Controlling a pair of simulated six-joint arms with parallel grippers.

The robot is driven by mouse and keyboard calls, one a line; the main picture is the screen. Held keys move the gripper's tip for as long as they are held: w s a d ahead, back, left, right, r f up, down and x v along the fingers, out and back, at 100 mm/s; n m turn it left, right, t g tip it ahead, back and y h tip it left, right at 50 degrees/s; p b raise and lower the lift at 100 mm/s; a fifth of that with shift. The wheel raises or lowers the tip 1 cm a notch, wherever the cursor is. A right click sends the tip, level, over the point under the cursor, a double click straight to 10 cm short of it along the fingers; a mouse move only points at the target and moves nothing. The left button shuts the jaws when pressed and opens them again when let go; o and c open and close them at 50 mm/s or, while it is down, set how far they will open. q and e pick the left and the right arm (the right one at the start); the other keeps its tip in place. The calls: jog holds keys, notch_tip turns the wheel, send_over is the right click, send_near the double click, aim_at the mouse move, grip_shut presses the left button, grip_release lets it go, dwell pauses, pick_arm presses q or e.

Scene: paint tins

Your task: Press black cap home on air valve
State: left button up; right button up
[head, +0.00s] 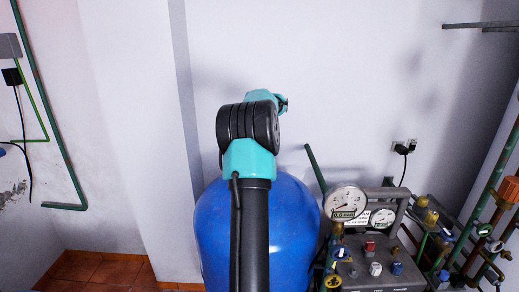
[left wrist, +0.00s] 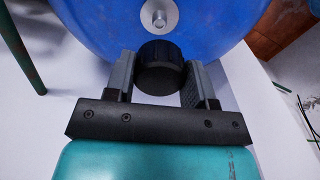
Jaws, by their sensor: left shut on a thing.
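A black round cap (left wrist: 160,76) sits between the two grey fingers of my left gripper (left wrist: 160,62) in the left wrist view. The gripper is shut on it. The metal air valve (left wrist: 158,15), a short stem on a pale round base, stands on the blue tank just beyond the cap. The cap looks close to the valve, but the valve stem shows uncovered, so the two appear apart. In the head view my arm blocks part of the tank, and neither the cap nor the valve can be made out. My right gripper is in neither view.
The blue tank (head: 293,225) stands against the white wall. Right of it are a pressure gauge (head: 345,202), a grey control box (head: 375,268) with coloured knobs, and several pipes with valves. A green pipe (head: 315,168) leans behind the tank. Open floor (head: 100,268) lies left.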

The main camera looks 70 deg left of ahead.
pick_arm(q)
jog(key=shift+f, duration=0.15)
jog(key=shift+f, duration=2.75)
jog(key=shift+f, duration=1.85)
dwell(0.5)
jog(key=o, duration=0.9)
jog(key=shift+c, duration=0.2)
jog(key=shift+r, duration=0.1)
notch_tip(320, 180, up, 17)
jog(key=shift+d+r, duration=0.1)
jog(key=shift+r, duration=0.05)
